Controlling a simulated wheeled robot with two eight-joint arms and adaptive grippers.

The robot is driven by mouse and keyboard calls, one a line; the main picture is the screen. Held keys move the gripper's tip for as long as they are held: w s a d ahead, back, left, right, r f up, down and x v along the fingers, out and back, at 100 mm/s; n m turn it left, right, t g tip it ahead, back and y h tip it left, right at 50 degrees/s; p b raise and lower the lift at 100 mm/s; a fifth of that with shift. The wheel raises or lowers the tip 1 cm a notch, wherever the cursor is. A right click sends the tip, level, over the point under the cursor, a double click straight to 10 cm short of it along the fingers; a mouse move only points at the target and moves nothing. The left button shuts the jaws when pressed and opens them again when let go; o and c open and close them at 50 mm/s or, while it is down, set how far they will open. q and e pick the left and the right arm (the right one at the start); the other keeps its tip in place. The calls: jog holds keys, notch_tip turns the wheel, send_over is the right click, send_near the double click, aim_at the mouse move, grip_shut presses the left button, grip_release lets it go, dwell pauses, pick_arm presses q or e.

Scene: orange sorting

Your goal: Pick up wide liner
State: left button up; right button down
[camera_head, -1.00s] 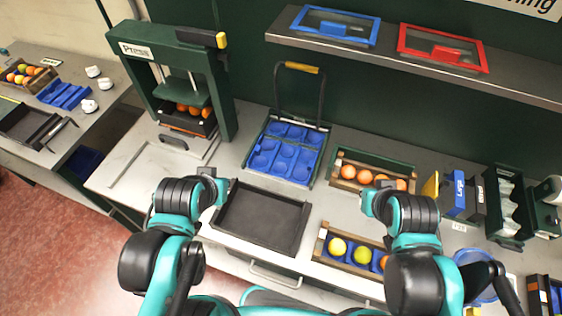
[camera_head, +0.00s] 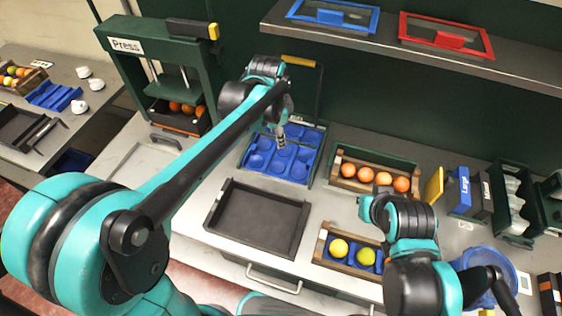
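The blue liner (camera_head: 299,167) with several round cups lies in a dark frame in the middle of the bench, below a tall handle with a yellow grip (camera_head: 298,61). I take this to be the wide liner. My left gripper (camera_head: 280,138) points down over the liner's upper left part, and my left arm hides some of it. Its fingers look narrow and close together; I cannot tell whether they touch the liner or how far they are open.
An empty black tray (camera_head: 256,219) lies in front of the liner. A crate of oranges (camera_head: 374,177) and a crate with yellow and green fruit (camera_head: 350,251) are to the right. The press (camera_head: 165,60) stands left. A shelf (camera_head: 420,55) with blue and red framed boxes hangs behind.

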pick_arm(q)
jog(key=w+d+f+m+g, duration=0.1)
jog(key=w+d+f+m, duration=0.1)
jog(key=d+f, duration=0.1)
jog(key=w+d+f+m+b, duration=0.1)
jog(key=w+d+f+m, duration=0.1)
jog(key=d+f+m, duration=0.1)
jog(key=w+d+f+m+g+b, duration=0.1)
jog(key=w+d+f+m, duration=0.1)
jog(key=f, duration=0.5)
jog(key=shift+w+d+g+y, duration=0.15)
jog(key=shift+w+d, duration=0.1)
jog(key=shift+d, duration=0.45)
jog(key=shift+w+d+g+y, duration=0.15)
jog(key=shift+w+d, duration=0.1)
jog(key=shift+d, duration=0.4)
jog(key=shift+m, duration=0.3)
jog(key=f, duration=0.2)
jog(key=f+b, duration=0.1)
jog(key=f, duration=0.1)
jog(key=f+b, duration=0.1)
jog(key=f, duration=0.2)
jog(key=shift+s+a+f, duration=0.1)
jog(key=shift+s+a, duration=0.1)
jog(key=shift+s, duration=0.1)
jog(key=shift+f+b, duration=0.3)
jog(key=shift+f, duration=0.25)
jog(key=shift+r, duration=0.1)
grip_shut()
